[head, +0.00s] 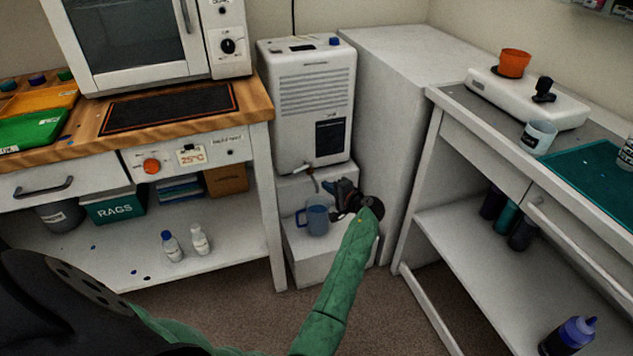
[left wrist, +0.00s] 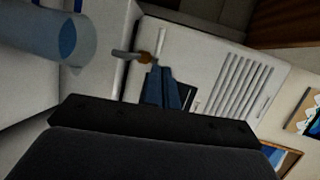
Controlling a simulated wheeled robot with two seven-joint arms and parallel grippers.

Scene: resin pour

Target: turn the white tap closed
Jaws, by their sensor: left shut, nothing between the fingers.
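The tap (head: 311,172) sits low on the front of the white ribbed unit (head: 311,88). In the left wrist view it shows as a brownish body (left wrist: 145,58) with a grey spout and a thin white bar (left wrist: 160,44) beside it, perhaps its handle. My left gripper (head: 340,187) is shut and empty, just right of and below the tap in the head view. Its bluish fingertips (left wrist: 158,72) are close to the tap; I cannot tell whether they touch. A blue mug (head: 315,217) stands below the tap and also shows in the left wrist view (left wrist: 40,36). My right gripper is out of view.
The unit stands on a white step between a wood-topped bench (head: 262,92) on the left and a tall white cabinet (head: 392,130) on the right. A right-hand bench holds a white scale (head: 548,103) and cups. The carpet (head: 385,305) in front is clear.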

